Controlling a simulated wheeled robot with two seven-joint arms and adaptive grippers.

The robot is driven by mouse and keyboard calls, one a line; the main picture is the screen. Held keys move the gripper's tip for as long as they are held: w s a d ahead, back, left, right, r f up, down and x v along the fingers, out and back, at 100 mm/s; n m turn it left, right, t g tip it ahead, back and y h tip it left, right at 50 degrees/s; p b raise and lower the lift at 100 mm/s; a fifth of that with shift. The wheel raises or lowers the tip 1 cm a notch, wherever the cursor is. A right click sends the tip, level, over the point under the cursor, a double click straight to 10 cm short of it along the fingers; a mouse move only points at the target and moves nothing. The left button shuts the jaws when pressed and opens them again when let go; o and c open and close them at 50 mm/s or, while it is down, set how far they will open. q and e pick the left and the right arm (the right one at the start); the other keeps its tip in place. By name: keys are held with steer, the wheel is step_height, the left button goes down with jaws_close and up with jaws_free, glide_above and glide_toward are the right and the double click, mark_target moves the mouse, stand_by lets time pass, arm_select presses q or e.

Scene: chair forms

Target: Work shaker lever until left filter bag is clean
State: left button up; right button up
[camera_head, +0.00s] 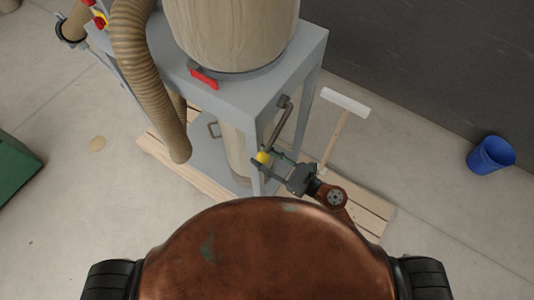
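The shaker lever (281,122) is a grey bar on the near right side of the grey dust collector frame (265,85), with a yellow knob (263,157) at its lower end. My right gripper (262,156) is at this knob, with its fingers spread to either side of it. I cannot tell whether they press on it. A large beige filter bag (230,30) stands on top of the frame, its upper part cut off by the picture edge. I cannot tell whether it is the left one or how clean it is. My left gripper is not in view.
A ribbed beige hose (133,65) runs down the left of the frame. A red handle (204,78) sits below the bag. The frame stands on wooden planks (372,211). A white-headed push broom (345,103), a blue bucket (491,155) and a green box (15,172) are nearby.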

steer(key=shift+f, duration=0.15)
steer(key=w+f+b, duration=0.1)
steer(key=d+f+b, duration=0.1)
steer(key=f+b, duration=0.1)
steer(key=w+f+b, duration=0.1)
steer(key=b, duration=0.1)
steer(key=shift+w+d+f, duration=0.2)
steer(key=shift+w+d, duration=0.1)
steer(key=shift+d, duration=0.05)
steer(key=shift+w+d+f+b, duration=0.15)
steer(key=shift+w+b, duration=0.05)
steer(key=shift+b, duration=0.15)
steer(key=w+d+f+b, duration=0.1)
steer(key=w+b, duration=0.1)
steer(key=w+d+f+b, duration=0.1)
steer(key=w+b, duration=0.1)
steer(key=shift+d+f, duration=0.35)
